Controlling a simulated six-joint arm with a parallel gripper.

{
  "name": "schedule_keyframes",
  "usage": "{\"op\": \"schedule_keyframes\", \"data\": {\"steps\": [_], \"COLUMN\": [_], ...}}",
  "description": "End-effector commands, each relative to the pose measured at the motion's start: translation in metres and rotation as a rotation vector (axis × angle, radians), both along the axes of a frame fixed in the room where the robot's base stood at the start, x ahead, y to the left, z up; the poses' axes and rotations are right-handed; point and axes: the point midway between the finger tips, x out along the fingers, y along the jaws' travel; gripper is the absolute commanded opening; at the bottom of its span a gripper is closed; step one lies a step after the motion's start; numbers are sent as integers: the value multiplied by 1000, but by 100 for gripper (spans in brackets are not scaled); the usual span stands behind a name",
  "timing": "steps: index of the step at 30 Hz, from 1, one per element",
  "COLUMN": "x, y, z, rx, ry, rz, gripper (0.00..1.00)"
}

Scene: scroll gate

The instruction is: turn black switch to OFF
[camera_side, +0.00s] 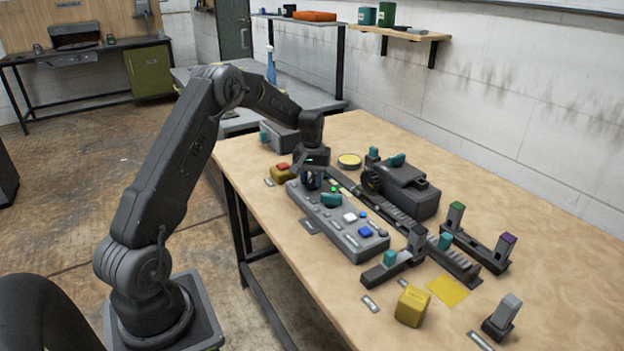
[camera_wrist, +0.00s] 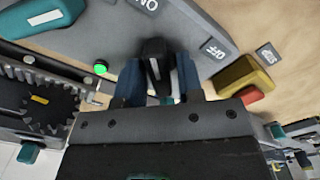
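The black switch (camera_wrist: 154,60) is a dark knob with a white line on top, on the grey control panel (camera_wrist: 105,25). An ON label (camera_wrist: 147,4) is above it and an OFF label (camera_wrist: 213,48) is to its right in the wrist view. My gripper (camera_wrist: 157,80) has its blue fingers on either side of the knob. Whether they touch it is unclear. In the side view, my gripper (camera_side: 312,181) is down at the far left end of the panel (camera_side: 350,240) and hides the switch.
A teal knob (camera_side: 331,200), a lit green button (camera_side: 334,189) and white and blue buttons share the panel. A yellow box with a red button (camera_side: 283,171) stands close left. A toothed rail (camera_side: 395,215) runs behind.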

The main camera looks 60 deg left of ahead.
Motion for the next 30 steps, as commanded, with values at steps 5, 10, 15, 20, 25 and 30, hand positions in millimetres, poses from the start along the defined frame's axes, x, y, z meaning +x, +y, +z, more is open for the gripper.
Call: {"op": "schedule_keyframes", "data": {"steps": [5, 10, 15, 20, 25, 30], "x": [0, 0, 0, 0, 0, 0], "y": [0, 0, 0, 0, 0, 0], "z": [0, 1, 1, 1, 1, 1], "rx": [0, 0, 0, 0, 0, -1], "ry": [0, 0, 0, 0, 0, -1], "rz": [0, 0, -2, -29, -107, -236], "gripper": [17, 1, 0, 0, 0, 0]}}
